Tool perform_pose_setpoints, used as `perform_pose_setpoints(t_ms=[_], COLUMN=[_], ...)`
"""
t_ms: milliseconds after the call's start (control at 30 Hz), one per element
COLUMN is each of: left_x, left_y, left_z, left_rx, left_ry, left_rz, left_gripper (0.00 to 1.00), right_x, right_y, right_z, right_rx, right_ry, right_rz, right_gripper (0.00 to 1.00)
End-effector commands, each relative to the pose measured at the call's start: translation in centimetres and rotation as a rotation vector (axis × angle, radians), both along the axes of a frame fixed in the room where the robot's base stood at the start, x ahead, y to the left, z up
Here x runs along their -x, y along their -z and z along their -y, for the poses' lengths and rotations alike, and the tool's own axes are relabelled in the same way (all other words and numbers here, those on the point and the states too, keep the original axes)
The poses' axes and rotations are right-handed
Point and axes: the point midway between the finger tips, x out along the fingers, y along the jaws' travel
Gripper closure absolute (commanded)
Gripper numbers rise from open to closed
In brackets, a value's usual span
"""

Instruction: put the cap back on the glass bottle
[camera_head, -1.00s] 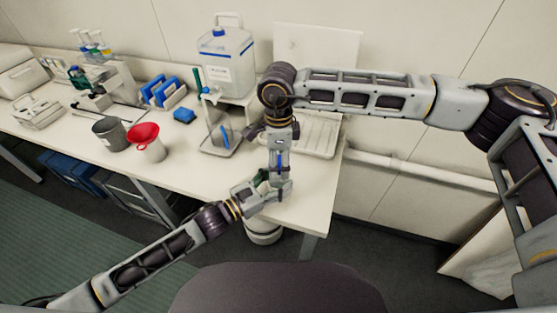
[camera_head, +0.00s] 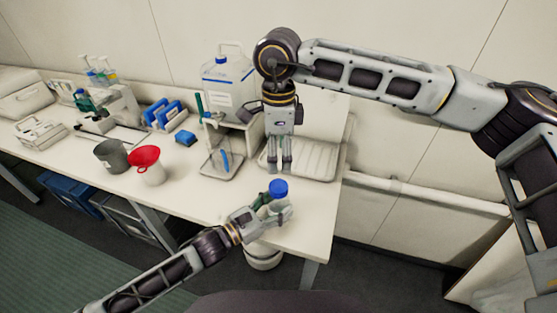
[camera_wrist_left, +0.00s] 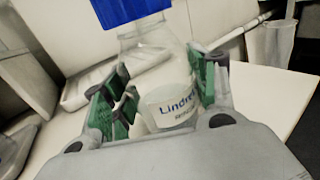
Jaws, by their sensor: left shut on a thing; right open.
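The glass bottle (camera_wrist_left: 165,85) is clear, with a white label, and stands upright between the green finger pads of my left gripper (camera_wrist_left: 160,95). The blue cap (camera_wrist_left: 130,10) sits on top of the bottle's neck; it also shows in the head view (camera_head: 278,187). How tightly it is seated I cannot tell. In the head view my left gripper (camera_head: 268,208) is shut on the bottle near the table's front right. My right gripper (camera_head: 280,165) points down, open and empty, above and behind the cap, apart from it.
A white tray (camera_head: 322,160) lies behind the bottle on the white table (camera_head: 210,215). A large jug (camera_head: 228,85) stands at the back.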

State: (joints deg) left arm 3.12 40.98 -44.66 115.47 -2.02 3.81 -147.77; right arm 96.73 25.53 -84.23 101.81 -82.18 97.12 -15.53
Motion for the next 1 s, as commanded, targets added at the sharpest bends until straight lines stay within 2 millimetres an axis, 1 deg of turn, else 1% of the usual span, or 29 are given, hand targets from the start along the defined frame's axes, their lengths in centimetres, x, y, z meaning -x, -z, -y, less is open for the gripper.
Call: perform_pose_setpoints(t_ms=[100, 333, 367, 533, 567, 1000], left_x=[0.00, 0.00, 0.00, 0.00, 0.00, 0.09], left_y=[-0.01, -0.01, -0.01, -0.01, -0.01, 0.02], left_z=[0.00, 0.00, 0.00, 0.00, 0.00, -0.12], left_rx=[0.000, 0.000, 0.000, 0.000, 0.000, 0.000], left_ry=[0.000, 0.000, 0.000, 0.000, 0.000, 0.000], left_rz=[0.000, 0.000, 0.000, 0.000, 0.000, 0.000], left_gripper=[1.00, 1.00, 0.40, 0.19, 0.17, 0.17], right_x=[0.01, 0.00, 0.00, 0.00, 0.00, 0.00], right_y=[-0.30, -0.32, -0.32, -0.31, -0.30, -0.30], right_z=[0.01, 0.00, 0.00, 0.00, 0.00, 0.00], right_rx=[0.000, 0.000, 0.000, 0.000, 0.000, 0.000], right_ry=[0.000, 0.000, 0.000, 0.000, 0.000, 0.000], right_rz=[0.000, 0.000, 0.000, 0.000, 0.000, 0.000], right_gripper=[0.30, 0.30, 0.30, 0.30, 0.30, 0.30])
